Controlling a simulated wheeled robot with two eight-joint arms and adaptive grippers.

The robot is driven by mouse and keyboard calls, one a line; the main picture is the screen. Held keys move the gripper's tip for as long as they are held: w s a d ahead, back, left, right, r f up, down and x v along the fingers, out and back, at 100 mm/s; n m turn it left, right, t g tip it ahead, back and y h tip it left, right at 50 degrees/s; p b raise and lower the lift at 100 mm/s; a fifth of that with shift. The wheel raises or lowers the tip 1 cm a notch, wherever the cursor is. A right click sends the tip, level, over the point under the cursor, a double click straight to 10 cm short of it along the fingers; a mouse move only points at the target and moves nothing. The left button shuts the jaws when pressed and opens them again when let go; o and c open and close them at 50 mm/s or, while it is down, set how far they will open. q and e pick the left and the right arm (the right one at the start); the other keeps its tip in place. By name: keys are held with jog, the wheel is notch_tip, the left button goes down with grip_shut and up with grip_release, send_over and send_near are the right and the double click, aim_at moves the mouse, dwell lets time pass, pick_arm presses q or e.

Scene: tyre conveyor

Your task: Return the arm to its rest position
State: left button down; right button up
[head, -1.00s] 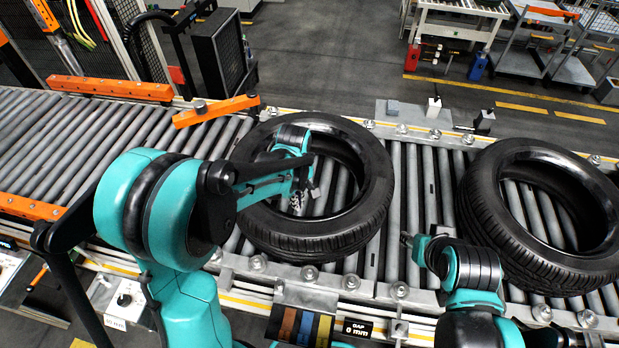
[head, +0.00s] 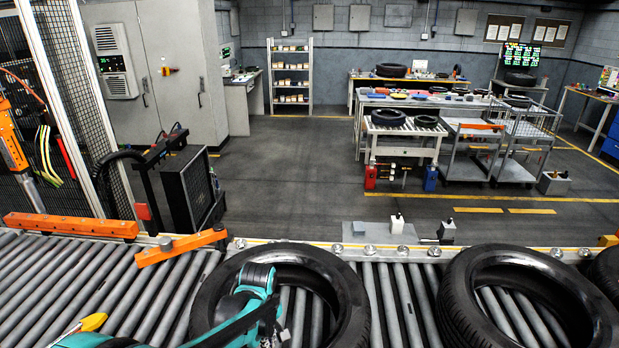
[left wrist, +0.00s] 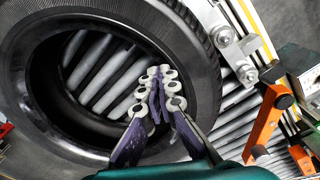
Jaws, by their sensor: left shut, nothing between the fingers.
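My left arm (head: 255,278) reaches in from the lower left over the nearer-left black tyre (head: 335,280), which lies flat on the roller conveyor. In the left wrist view my left gripper (left wrist: 158,78) has its purple, pale-jointed fingers together and empty. The fingers show over the opening of the same tyre (left wrist: 40,100), with rollers visible through it; their height above the rollers is hard to tell. A second tyre (head: 460,300) lies to the right on the conveyor. My right gripper is outside the head view.
Orange guide bars (head: 180,245) stand along the conveyor's far left side; one also shows in the left wrist view (left wrist: 265,122). A black box (head: 190,190) stands behind the conveyor. Beyond lies open grey floor (head: 300,180), with work tables (head: 400,143) and carts (head: 470,155) at the back right.

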pick_arm(q)
jog(key=s+a+f+m+t+b, duration=0.1)
jog(key=s+m+b, duration=0.1)
jog(key=b, duration=0.1)
jog(key=s+a+f+m+t+b, duration=0.1)
jog(key=s+m+b, duration=0.1)
jog(key=b, duration=0.2)
jog(key=s+a+m+t+b, duration=0.1)
jog(key=s+b, duration=0.2)
jog(key=b, duration=0.1)
jog(key=shift+s+a+f+m+t, duration=0.1)
jog(key=shift+a+f+m+t, duration=0.1)
jog(key=shift+f+m+t, duration=0.15)
jog(key=s+a+f+m+t+b, duration=0.2)
jog(key=s+f+m+b, duration=0.3)
jog(key=b, duration=0.3)
jog(key=shift+s+f+t, duration=0.45)
jog(key=shift+s+t, duration=0.1)
jog(key=shift+t, duration=0.1)
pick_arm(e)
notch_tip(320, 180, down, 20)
pick_arm(q)
jog(key=shift+m, duration=0.25)
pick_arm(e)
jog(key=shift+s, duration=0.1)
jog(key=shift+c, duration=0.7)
pick_arm(q)
jog(key=shift+s+f, duration=0.1)
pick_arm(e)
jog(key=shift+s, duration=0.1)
